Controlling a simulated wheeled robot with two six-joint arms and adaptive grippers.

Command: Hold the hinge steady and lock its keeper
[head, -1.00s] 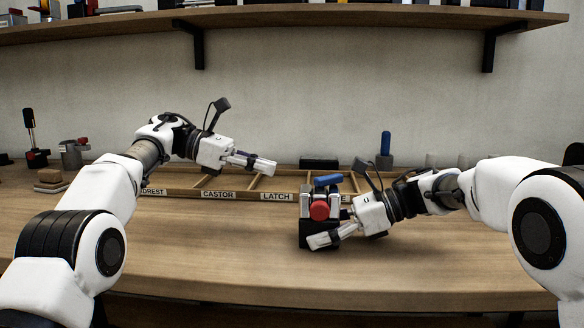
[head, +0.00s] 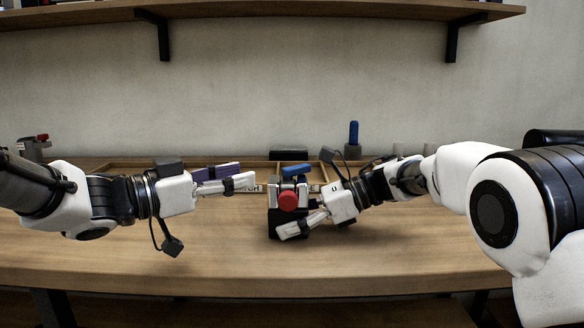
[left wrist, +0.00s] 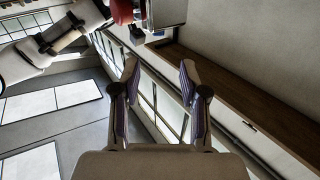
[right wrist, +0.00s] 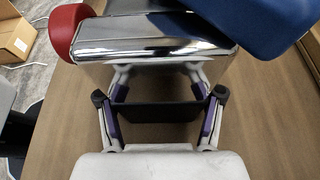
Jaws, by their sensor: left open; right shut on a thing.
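The hinge (head: 273,222) stands upright on the bench, a dark block with a metallic top, a red round knob (head: 288,201) in front and a blue lever (head: 294,172) on top. My right gripper (head: 300,208) is shut on its body from the right. The right wrist view shows the chrome barrel (right wrist: 150,47) above a dark part (right wrist: 155,111) between the fingers. My left gripper (head: 245,179) is open and empty, pointing right just left of the hinge. In the left wrist view the red knob (left wrist: 122,11) lies beyond the fingertips. Which part is the keeper I cannot tell.
A shallow wooden tray (head: 120,165) lies behind the hinge, partly hidden by my arms. A blue-handled tool (head: 353,135) stands behind to the right. The bench (head: 200,262) in front is clear. A shelf (head: 300,14) hangs above.

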